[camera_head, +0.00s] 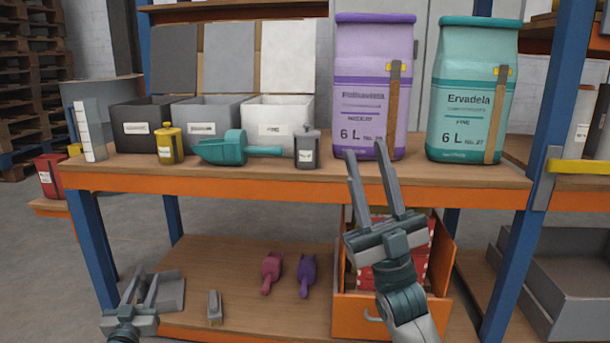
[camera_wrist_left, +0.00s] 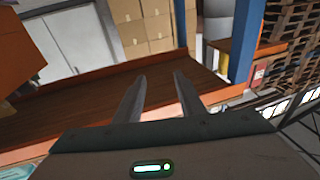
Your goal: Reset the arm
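My left gripper (camera_head: 146,290) is at the lower left of the head view, low beside the lower shelf. Its fingers are apart with nothing between them; they also show apart and empty in the left wrist view (camera_wrist_left: 158,95). My right gripper (camera_head: 366,152) is raised at the front edge of the upper shelf, just below the purple sack (camera_head: 365,110). Its two fingers are spread and nothing is between them. I cannot tell whether its fingertips touch the shelf edge.
The upper shelf (camera_head: 250,176) bears bins (camera_head: 279,125), a teal scoop (camera_head: 225,148), small canisters (camera_head: 170,145) and a teal sack (camera_head: 470,95). The lower shelf (camera_head: 245,260) holds a pink scoop (camera_head: 271,270), a purple scoop (camera_head: 306,274) and an orange box (camera_head: 360,312). Blue posts (camera_head: 93,245) flank the shelves.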

